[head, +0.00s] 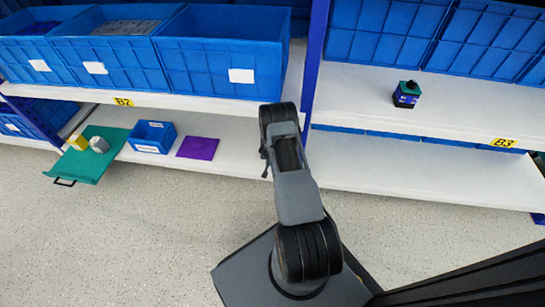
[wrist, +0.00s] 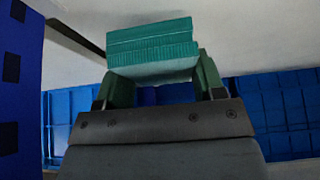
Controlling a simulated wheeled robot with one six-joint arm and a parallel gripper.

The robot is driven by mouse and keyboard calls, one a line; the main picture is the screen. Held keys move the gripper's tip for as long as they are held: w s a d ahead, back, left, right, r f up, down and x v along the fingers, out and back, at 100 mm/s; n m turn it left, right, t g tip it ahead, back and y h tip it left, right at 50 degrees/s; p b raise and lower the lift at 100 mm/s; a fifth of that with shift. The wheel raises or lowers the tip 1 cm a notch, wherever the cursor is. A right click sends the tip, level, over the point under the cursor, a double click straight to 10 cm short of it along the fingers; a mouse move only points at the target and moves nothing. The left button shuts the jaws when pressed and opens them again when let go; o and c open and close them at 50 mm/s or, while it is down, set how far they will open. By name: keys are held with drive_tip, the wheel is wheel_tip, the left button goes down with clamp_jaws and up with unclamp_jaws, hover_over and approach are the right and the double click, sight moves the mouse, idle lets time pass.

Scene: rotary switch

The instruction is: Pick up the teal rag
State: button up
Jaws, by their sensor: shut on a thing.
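The teal rag (wrist: 152,40), a folded, ridged block, sits between the fingers of my gripper (wrist: 162,82) in the wrist view. My gripper is shut on it, with one finger at each side. The rag's top and front layers show. In the head view my arm hides the gripper and the rag, so I cannot tell there how the rag stands to the shelf.
Blue bins (head: 222,55) fill the upper left shelf. Below are a teal tray (head: 85,172) with a yellow and a grey block, a small blue bin (head: 152,137) and a purple mat (head: 197,148). A blue post (wrist: 14,100) is close at left.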

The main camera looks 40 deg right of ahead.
drive_tip(key=p+v, duration=0.1)
drive_tip(key=v, duration=0.4)
drive_tip(key=shift+s+d+p, duration=0.15)
drive_tip(key=shift+s+p, duration=0.2)
drive_tip(key=shift+s, duration=0.1)
drive_tip(key=s+a+r+p, duration=0.3)
drive_tip(key=s+a+r, duration=0.1)
drive_tip(key=s, duration=0.4)
drive_tip(key=shift+s, duration=0.4)
drive_tip(key=shift+a+r, duration=0.1)
drive_tip(key=shift+r, duration=0.05)
